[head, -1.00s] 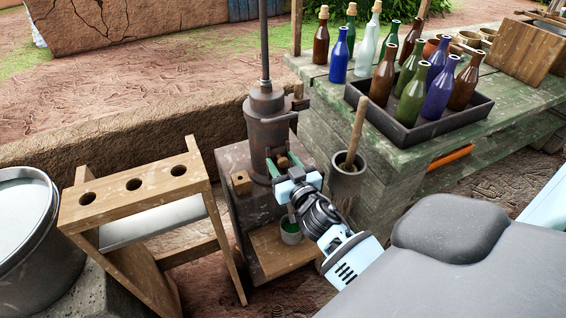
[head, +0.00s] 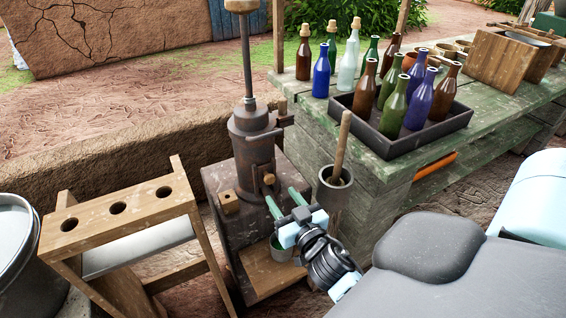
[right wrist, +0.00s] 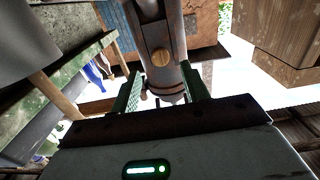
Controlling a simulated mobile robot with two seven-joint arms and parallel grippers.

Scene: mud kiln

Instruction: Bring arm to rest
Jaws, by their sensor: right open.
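My right gripper (head: 285,202) is open, with its two green fingers apart and nothing seen between them. In the head view it is just in front of the dark metal press (head: 254,150), at its lower right. In the right wrist view the gripper (right wrist: 161,90) points at the metal body of the press (right wrist: 160,30), which has a round wooden plug (right wrist: 161,57) in line with the gap between the fingers. Whether the fingers touch the press cannot be told. My left gripper is not in view.
A bucket with a wooden stick (head: 334,185) is close to the right gripper. A small pail (head: 281,250) stands below it. A wooden rack with holes (head: 118,222) is at left. A green table (head: 370,155) bears a tray (head: 455,122) of bottles at right.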

